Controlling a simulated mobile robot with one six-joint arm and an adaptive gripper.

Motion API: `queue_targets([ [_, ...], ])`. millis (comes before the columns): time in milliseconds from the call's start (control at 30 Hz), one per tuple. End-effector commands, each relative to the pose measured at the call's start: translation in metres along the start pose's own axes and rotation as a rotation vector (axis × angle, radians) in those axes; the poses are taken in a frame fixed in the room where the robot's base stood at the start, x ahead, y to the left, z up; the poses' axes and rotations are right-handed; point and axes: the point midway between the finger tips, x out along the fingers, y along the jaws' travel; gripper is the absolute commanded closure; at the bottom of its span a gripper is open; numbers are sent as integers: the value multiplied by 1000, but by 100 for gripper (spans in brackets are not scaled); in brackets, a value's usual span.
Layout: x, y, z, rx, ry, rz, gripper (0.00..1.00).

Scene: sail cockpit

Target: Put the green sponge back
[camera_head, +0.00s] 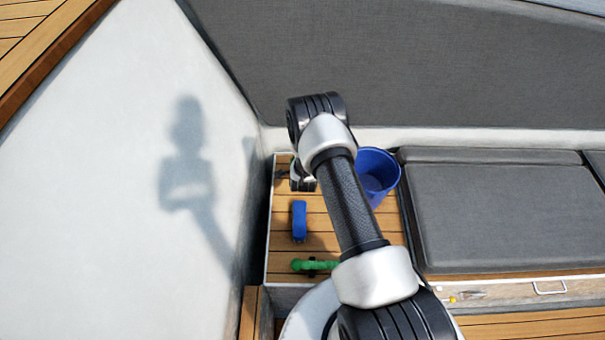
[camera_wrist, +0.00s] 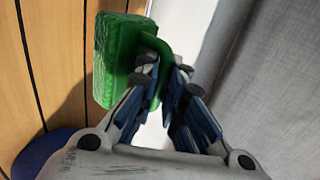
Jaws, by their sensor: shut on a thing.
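In the wrist view, my gripper (camera_wrist: 167,78) is shut on the green sponge (camera_wrist: 116,58). The sponge is a green block with a thin, smooth green part between my fingertips. It stands beside the fingers, to the left in the picture, with wooden planks behind it. I cannot tell whether it touches the planks. In the head view, my arm covers most of the gripper, and the sponge cannot be made out there.
A blue bucket (camera_head: 378,172) stands on the wooden deck (camera_head: 283,243), right of my wrist. A blue object (camera_head: 299,221) and a green handled object (camera_head: 314,266) lie nearer. A white wall (camera_head: 120,150) rises at left; a grey cushion (camera_head: 500,215) lies at right.

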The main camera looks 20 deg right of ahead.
Motion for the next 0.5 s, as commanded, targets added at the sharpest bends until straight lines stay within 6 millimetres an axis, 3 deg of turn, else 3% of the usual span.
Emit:
queue_targets([
  [100,16,21,0,0,0,-1,100],
  [367,27,36,0,-1,0,0,100],
  [500,40,54,0,-1,0,1,100],
])
